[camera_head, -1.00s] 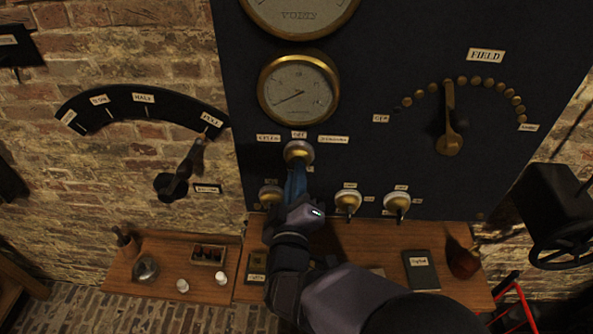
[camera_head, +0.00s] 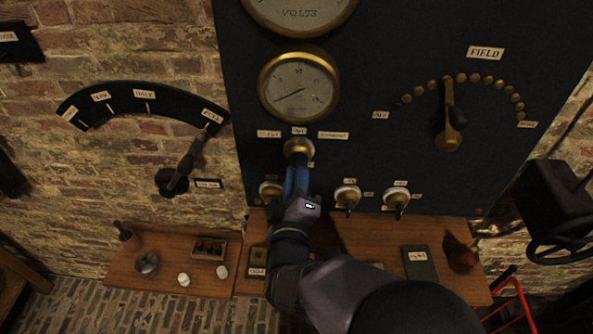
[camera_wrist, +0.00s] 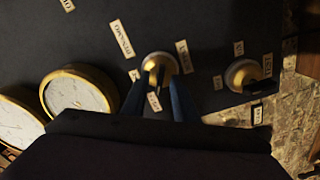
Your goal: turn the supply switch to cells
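The supply switch (camera_head: 299,147) is a round brass knob on the dark panel, below a gauge. Its cells label (camera_head: 269,134) is at upper left, its off label (camera_head: 299,131) above it and its dynamo label (camera_head: 332,135) at upper right. My gripper (camera_head: 297,170) reaches up from below, its blue fingertips right at the knob. In the wrist view, the knob (camera_wrist: 160,64) and its dark handle lie between the two spread fingers of my gripper (camera_wrist: 158,98). Firm contact cannot be made out. The fingers partly hide the handle in the head view, so its exact pointing is unclear.
Smaller brass switches (camera_head: 347,196) line the panel's lower edge, one close beside my gripper. A field lever (camera_head: 448,138) is at right and a dark lever (camera_head: 180,172) on the brick wall at left. A wooden shelf (camera_head: 340,235) with small items runs below.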

